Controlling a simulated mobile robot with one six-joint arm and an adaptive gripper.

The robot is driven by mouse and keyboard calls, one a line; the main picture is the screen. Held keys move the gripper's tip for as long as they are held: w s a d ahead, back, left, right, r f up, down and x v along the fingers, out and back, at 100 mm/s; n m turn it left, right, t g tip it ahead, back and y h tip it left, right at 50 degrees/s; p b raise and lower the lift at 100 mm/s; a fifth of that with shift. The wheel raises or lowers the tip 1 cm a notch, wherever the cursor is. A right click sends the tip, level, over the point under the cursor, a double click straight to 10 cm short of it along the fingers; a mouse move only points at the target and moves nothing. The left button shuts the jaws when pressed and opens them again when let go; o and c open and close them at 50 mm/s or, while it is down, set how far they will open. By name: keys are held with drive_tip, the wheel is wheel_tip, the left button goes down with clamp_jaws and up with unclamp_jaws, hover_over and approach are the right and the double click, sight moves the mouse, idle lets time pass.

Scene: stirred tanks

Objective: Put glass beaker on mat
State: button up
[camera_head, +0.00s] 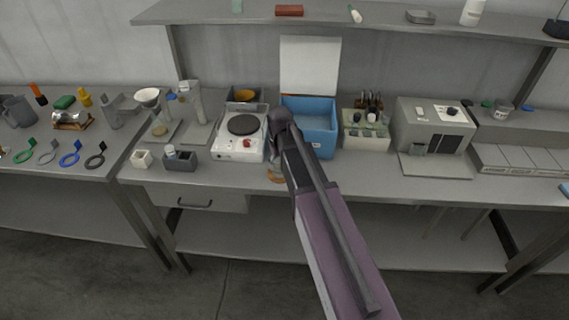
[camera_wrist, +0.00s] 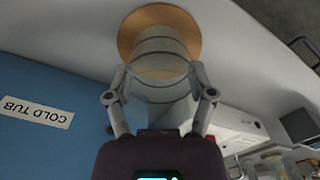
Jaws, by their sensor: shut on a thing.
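My gripper (camera_wrist: 160,90) is shut on the glass beaker (camera_wrist: 160,62) in the wrist view, one finger on each side of its clear wall. The round tan mat (camera_wrist: 188,27) lies on the bench just beyond the beaker, and the beaker overlaps much of it in that view. I cannot tell whether the beaker touches the mat. In the head view the mat (camera_head: 276,176) shows as a small brown piece at the bench's front edge. My arm hides most of the gripper and beaker there.
The blue cold tub (camera_head: 318,143), with its white lid (camera_head: 309,65) raised, stands just behind my arm. A white hot plate (camera_head: 236,148) stands to its left. A rack of bottles (camera_head: 366,141) and a grey machine (camera_head: 433,125) stand to the right.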

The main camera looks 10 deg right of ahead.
drive_tip(key=shift+f, duration=0.15)
drive_tip(key=o, duration=1.2)
wheel_tip(320, 180, up, 12)
drive_tip(key=p, duration=1.2)
drive_tip(key=shift+r, duration=0.2)
drive_tip(key=shift+s, duration=0.15)
drive_tip(key=s, duration=0.5)
drive_tip(key=s+d+m, duration=0.1)
drive_tip(key=s, duration=0.4)
drive_tip(key=s+m, duration=0.1)
drive_tip(key=s, duration=0.4)
drive_tip(key=shift+s+d, duration=0.2)
